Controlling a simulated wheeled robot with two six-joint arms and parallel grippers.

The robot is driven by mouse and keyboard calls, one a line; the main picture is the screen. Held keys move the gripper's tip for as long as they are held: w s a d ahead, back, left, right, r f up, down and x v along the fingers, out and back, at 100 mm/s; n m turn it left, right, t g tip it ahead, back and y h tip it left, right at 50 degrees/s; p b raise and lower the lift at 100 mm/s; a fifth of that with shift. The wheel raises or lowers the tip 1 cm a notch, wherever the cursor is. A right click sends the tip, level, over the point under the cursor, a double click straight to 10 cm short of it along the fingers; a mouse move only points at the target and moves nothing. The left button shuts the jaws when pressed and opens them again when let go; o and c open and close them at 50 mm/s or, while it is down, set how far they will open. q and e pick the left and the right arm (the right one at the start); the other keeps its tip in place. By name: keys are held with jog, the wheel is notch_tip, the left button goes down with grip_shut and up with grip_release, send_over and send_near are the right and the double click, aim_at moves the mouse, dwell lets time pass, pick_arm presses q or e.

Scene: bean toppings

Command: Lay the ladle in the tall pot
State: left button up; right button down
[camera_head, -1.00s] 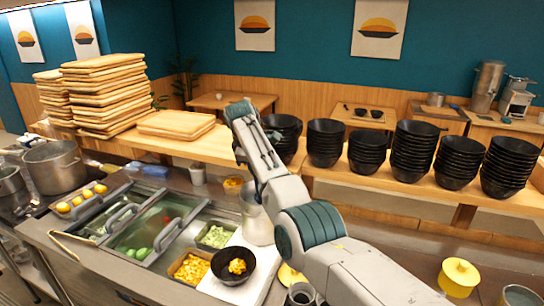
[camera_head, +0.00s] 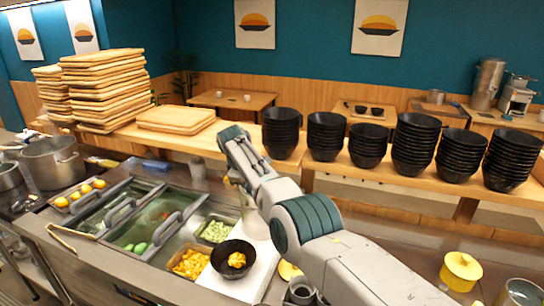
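A tall silver cylindrical pot (camera_head: 250,218) stands behind the white board on the counter, and my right arm covers much of it. I cannot make out a ladle anywhere. My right arm comes in from the lower right and reaches over the counter to the tall pot. Its far end is bent above and slightly left of the pot. The fingers of the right gripper are hidden behind the arm, so what they hold does not show. My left gripper is out of view.
A black bowl (camera_head: 234,259) with yellow food stands on a white board (camera_head: 262,257). Topping trays (camera_head: 190,264) lie left of it. A wide pot (camera_head: 53,162) stands far left. Stacked black bowls (camera_head: 416,145) and wooden trays (camera_head: 103,88) line the shelf behind.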

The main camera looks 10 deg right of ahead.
jog(key=shift+d+f, duration=0.1)
jog(key=shift+f, duration=0.55)
jog(key=c, duration=1.3)
grip_release()
jog(key=shift+o, duration=0.2)
jog(key=shift+r, duration=0.1)
jog(key=shift+v, duration=0.9)
jog(key=b+v, duration=0.4)
jog(key=v, duration=0.5)
